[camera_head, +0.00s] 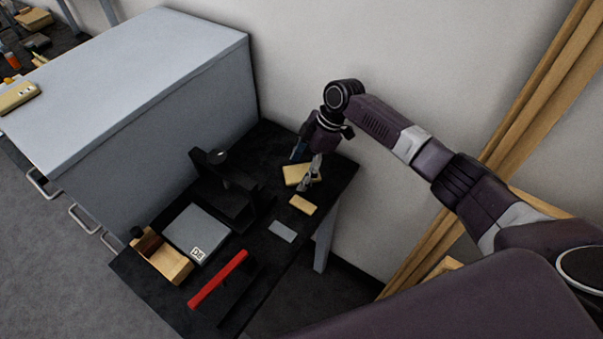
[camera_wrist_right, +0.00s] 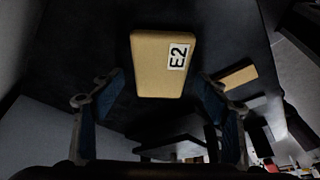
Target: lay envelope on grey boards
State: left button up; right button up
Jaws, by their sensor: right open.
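A tan, padded-looking envelope (camera_head: 294,174) lies on the black table near its far right corner. In the right wrist view the envelope (camera_wrist_right: 158,68) shows a white label reading E2. My right gripper (camera_head: 312,172) is at the envelope's right side in the head view and hides part of it. In the wrist view its two fingers stand apart on either side below the envelope, with nothing between the pads. A flat grey square stack, apparently the grey boards (camera_head: 190,228), lies on the table's left part with a small white label. My left gripper is not in view.
A smaller tan block (camera_head: 303,205) and a light grey card (camera_head: 282,231) lie nearby. A black stand (camera_head: 228,185), a wooden box (camera_head: 165,262) and a red bar (camera_head: 218,279) surround the grey stack. A large grey cabinet (camera_head: 130,85) rises behind, bearing another tan item (camera_head: 17,97).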

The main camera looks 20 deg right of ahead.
aim_at(300, 173)
jog(key=shift+f, duration=0.1)
dwell(0.3)
jog(key=shift+s, duration=0.1)
jog(key=c, duration=1)
jog(key=shift+r, duration=0.5)
notch_tip(300, 173, up, 20)
jog(key=f+b, duration=0.1)
jog(key=b, duration=0.3)
jog(key=shift+s+d+f+m+t+h, duration=0.25)
jog(key=shift+s+m+t+h, duration=0.45)
jog(key=shift+s+m, duration=1.8)
jog(key=shift+s+d+f+m+t+h, duration=0.25)
jog(key=shift+s+m+t+h, duration=0.5)
jog(key=shift+s+m, duration=1.75)
jog(key=shift+s+d+f+m+t+h, duration=0.25)
jog(key=shift+s+m+t+h, duration=0.45)
jog(key=shift+s+m, duration=1.8)
